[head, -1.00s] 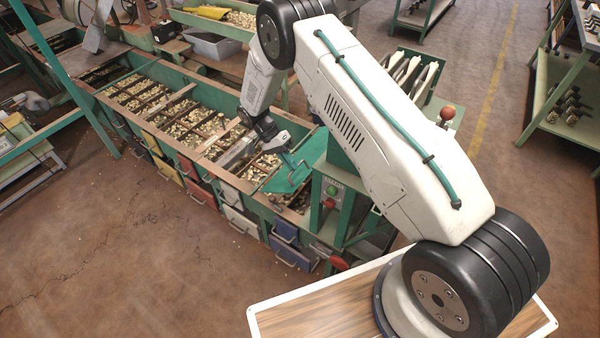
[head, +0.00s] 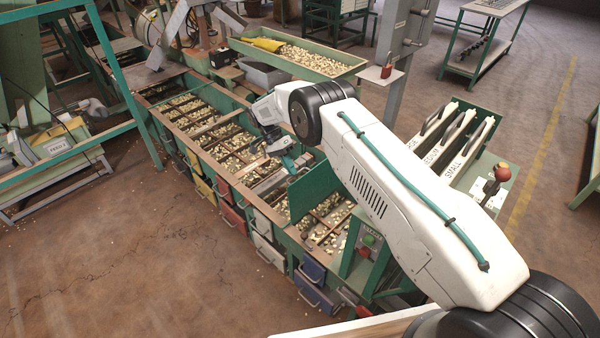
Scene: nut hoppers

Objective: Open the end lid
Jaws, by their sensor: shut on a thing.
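The end lid (head: 314,190) is a green panel at the near end of the long green hopper bench (head: 262,208). It stands raised and tilted steeply, with nut-filled compartments (head: 328,222) uncovered in front of it. My gripper (head: 291,168) is at the lid's upper left edge, shut on the lid. The fingertips are small here, and the exact grip point is hard to make out.
Coloured drawers (head: 234,218) line the bench's front, some pulled out. Labelled levers (head: 462,140) and a red knob (head: 502,172) are to the right.

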